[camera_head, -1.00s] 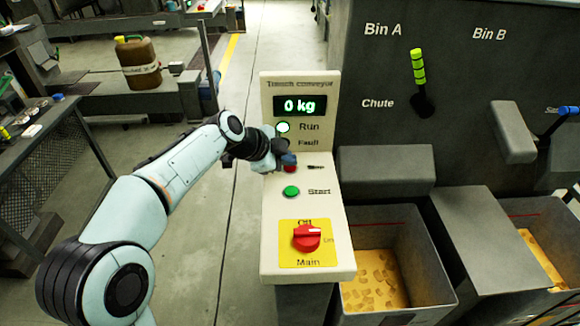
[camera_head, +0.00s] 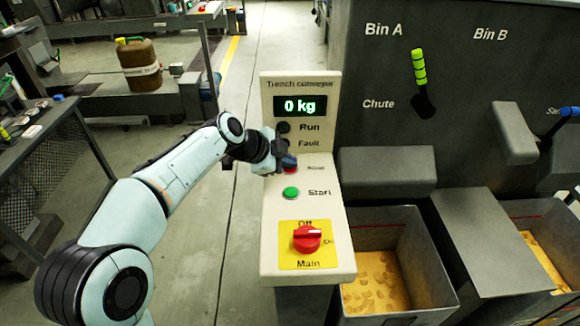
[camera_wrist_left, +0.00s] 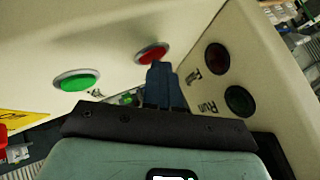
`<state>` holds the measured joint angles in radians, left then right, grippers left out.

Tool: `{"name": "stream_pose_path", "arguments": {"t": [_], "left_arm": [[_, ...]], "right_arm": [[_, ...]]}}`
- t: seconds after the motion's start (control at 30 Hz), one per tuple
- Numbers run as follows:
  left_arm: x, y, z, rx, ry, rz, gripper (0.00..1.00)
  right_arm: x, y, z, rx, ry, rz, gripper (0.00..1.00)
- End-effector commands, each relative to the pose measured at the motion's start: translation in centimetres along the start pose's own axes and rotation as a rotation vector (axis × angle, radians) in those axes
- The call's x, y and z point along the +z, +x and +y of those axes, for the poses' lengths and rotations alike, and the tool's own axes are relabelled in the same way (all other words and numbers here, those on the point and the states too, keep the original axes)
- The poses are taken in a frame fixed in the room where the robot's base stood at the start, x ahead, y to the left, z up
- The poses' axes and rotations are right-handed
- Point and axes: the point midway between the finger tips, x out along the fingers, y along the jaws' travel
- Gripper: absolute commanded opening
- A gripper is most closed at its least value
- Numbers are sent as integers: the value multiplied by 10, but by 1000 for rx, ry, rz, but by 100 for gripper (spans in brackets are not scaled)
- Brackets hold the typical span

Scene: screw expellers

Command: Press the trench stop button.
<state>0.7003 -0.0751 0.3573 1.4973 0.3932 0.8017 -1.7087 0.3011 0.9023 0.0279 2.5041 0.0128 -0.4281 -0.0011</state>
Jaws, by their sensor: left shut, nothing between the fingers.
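The red stop button (camera_wrist_left: 152,52) sits on the sloped face of the cream trench conveyor panel (camera_head: 271,230). In the head view, only a bit of the red button (camera_head: 291,171) shows under the fingers. My left gripper (camera_head: 289,161) is shut and empty, with its fingertips right at the button. In the left wrist view the blue fingertips (camera_wrist_left: 160,68) overlap the button's near edge; I cannot tell whether they touch it. The green start button (camera_head: 291,193) is nearer the front. The run lamp (camera_head: 283,127) is dark. My right gripper is not in view.
The display (camera_head: 300,105) reads 0 kg. A red main switch (camera_head: 306,239) on a yellow plate is near the panel's front edge. Bin A (camera_head: 425,283), holding yellowish pieces, stands to the right. Open floor lies left of the panel.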

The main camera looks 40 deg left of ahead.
Motion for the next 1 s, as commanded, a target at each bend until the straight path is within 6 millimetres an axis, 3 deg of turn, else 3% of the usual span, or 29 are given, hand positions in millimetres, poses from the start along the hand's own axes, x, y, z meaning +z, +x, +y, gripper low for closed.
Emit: {"name": "stream_pose_path", "arguments": {"t": [0.67,1.0], "left_arm": [[-8,-11,-8,1,0,0,0],[-24,-33,-24,0,1,1,0]], "right_arm": [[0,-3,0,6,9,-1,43],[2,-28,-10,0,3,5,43]]}}
